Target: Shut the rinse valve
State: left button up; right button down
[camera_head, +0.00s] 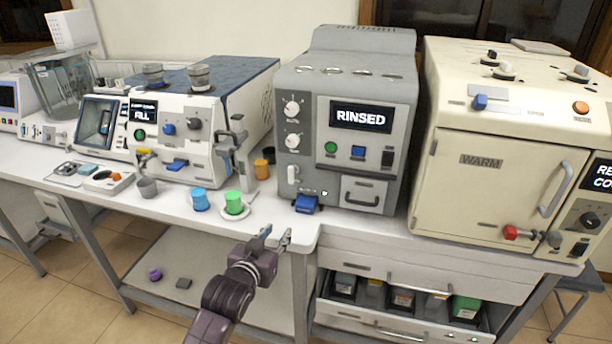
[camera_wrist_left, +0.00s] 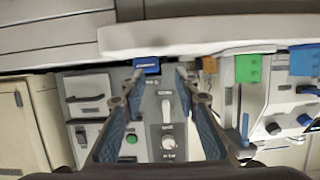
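The grey machine (camera_head: 348,110) shows RINSED on its display. A small white lever (camera_head: 293,175) sits low on the left of its front; it looks like the rinse valve, though I see no readable label. The lever also shows in the wrist view (camera_wrist_left: 166,110), between my fingers in the picture. A blue block (camera_head: 306,204) sits at the machine's foot. My left gripper (camera_head: 276,236) is open and empty, in front of the bench edge and apart from the lever. It also shows in the wrist view (camera_wrist_left: 160,72). My right gripper is out of view.
A green-capped jar (camera_head: 234,203) on a white dish, a blue jar (camera_head: 200,200) and a grey cup (camera_head: 148,187) stand left on the bench. The cream WARM oven (camera_head: 500,165) stands right. An open drawer (camera_head: 400,311) of containers sits below.

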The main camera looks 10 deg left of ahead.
aim_at(290, 170)
pick_arm(q)
jog(key=w+r+t, duration=0.4)
jog(key=w+r, duration=0.4)
jog(key=r, duration=0.3)
jog(key=shift+w+f+p, duration=0.15)
jog(key=shift+w+p, duration=0.15)
jog(key=shift+w, duration=1.4)
jog(key=shift+w+f+p, duration=0.1)
jog(key=shift+w+p, duration=0.15)
jog(key=shift+w, duration=1.45)
grip_shut()
